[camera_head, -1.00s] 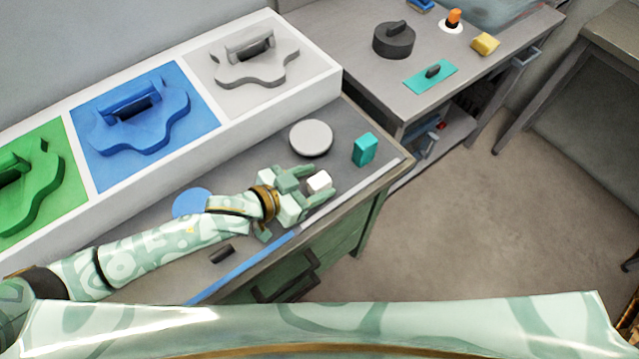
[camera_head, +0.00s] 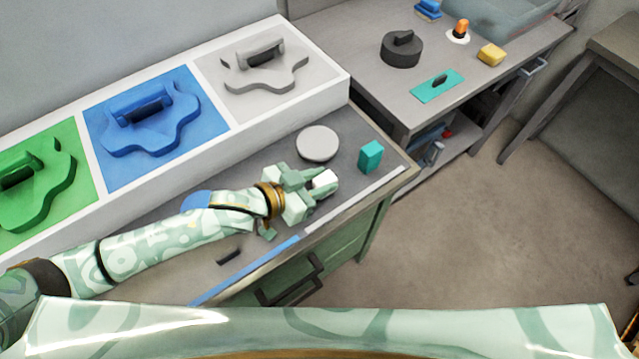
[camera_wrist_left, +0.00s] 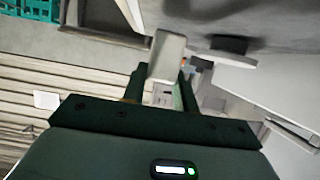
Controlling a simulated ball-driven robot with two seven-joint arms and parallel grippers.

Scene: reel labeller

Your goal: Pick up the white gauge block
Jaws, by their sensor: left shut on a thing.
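The white gauge block (camera_head: 325,179) is small and pale and sits between the fingers of my left gripper (camera_head: 318,184), over the grey bench top near its front edge. My left gripper is shut on it. In the left wrist view the block (camera_wrist_left: 166,56) shows as a light box between the two dark fingers of the gripper (camera_wrist_left: 160,82). I cannot tell whether the block still touches the bench. My right gripper is not in view.
A white disc (camera_head: 318,143) and a teal block (camera_head: 371,156) stand close beyond the gripper. A white tray (camera_head: 222,128) with green, blue and grey panels runs along the back. A dark small bar (camera_head: 228,256) lies near the front edge.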

